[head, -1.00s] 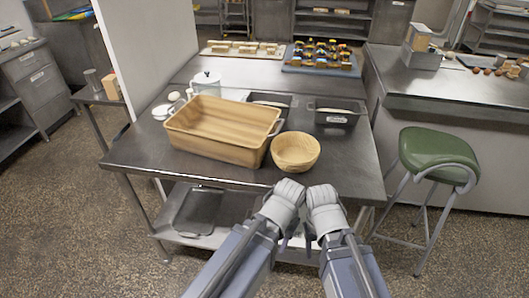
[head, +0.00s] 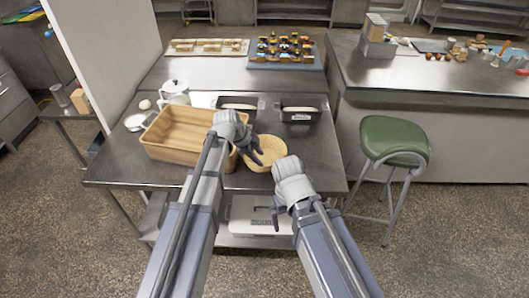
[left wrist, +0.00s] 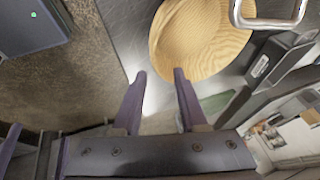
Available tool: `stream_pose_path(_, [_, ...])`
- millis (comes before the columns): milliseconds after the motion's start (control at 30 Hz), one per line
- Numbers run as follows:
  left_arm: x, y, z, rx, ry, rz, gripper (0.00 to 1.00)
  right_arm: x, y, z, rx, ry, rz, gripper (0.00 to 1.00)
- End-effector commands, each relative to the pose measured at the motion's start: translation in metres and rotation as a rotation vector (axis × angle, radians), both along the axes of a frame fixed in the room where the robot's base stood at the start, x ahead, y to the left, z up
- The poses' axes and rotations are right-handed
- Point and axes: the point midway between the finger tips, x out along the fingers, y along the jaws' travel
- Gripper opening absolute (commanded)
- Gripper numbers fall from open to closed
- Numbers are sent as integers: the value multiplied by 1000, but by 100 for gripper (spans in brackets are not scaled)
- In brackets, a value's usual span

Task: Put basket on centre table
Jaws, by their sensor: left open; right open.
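A round, light-brown woven basket (head: 262,160) stands upright near the front edge of a steel table (head: 130,172). In the left wrist view the basket (left wrist: 200,38) lies just beyond the fingertips at the top. My left gripper (head: 256,154) is open above the left part of the basket and hides some of it. Its two fingers (left wrist: 160,73) have nothing between them. My right gripper (head: 277,210) is open and empty in front of the table edge, below and right of the basket. I cannot tell which table is the centre one.
A rectangular wooden bin (head: 180,140) stands left of the basket. A counter (head: 430,85) and a green stool (head: 394,136) are on the right. Trays of pastries (head: 285,62) are farther back.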

Motion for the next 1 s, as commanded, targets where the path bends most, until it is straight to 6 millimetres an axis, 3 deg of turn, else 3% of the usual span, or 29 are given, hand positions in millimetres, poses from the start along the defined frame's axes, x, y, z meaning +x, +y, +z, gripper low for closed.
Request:
stream_pose_path(167, [2, 0, -2, 0, -7, -9, 42, 0, 0, -2, 0, 0, 0, 100])
stream_pose_path(433, [7, -8, -24, 0, -5, -8, 42, 0, 0, -24, 0, 0, 0, 100])
stream_pose_path(733, [7, -9, -29, 1, -5, -7, 42, 0, 0, -30, 0, 0, 0, 100])
stream_pose_path(1000, [10, -14, -60, 1, -4, -8, 42, 0, 0, -61, 0, 0, 0, 100])
